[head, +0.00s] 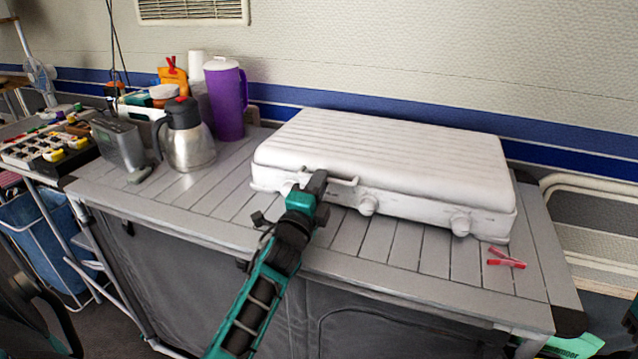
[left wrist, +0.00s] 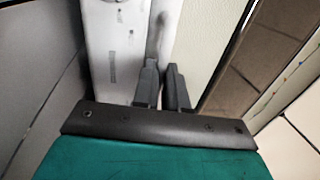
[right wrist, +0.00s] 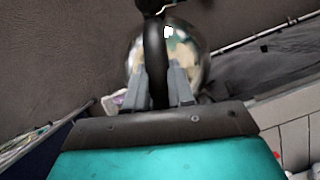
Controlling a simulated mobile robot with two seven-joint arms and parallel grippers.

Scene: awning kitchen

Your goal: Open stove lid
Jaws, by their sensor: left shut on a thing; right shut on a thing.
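The white stove (head: 385,175) sits on the slatted grey table with its ribbed lid (head: 390,140) down. A thin handle (head: 345,181) runs along its front edge. My left gripper (head: 317,182) is at the left part of this handle and shut on it. In the left wrist view the fingers (left wrist: 163,88) sit close together against the white stove front (left wrist: 115,50); the contact is partly hidden. My right gripper (right wrist: 165,85) is shut on the black curved handle (right wrist: 154,45) of a shiny metal kettle (right wrist: 183,52), seen only in the right wrist view.
A steel jug (head: 188,145), purple pitcher (head: 227,100) and grey box (head: 120,143) stand left of the stove. A red clip (head: 506,259) lies at the table's right. The wall (head: 400,60) is close behind the stove. Some slats left of the stove are bare.

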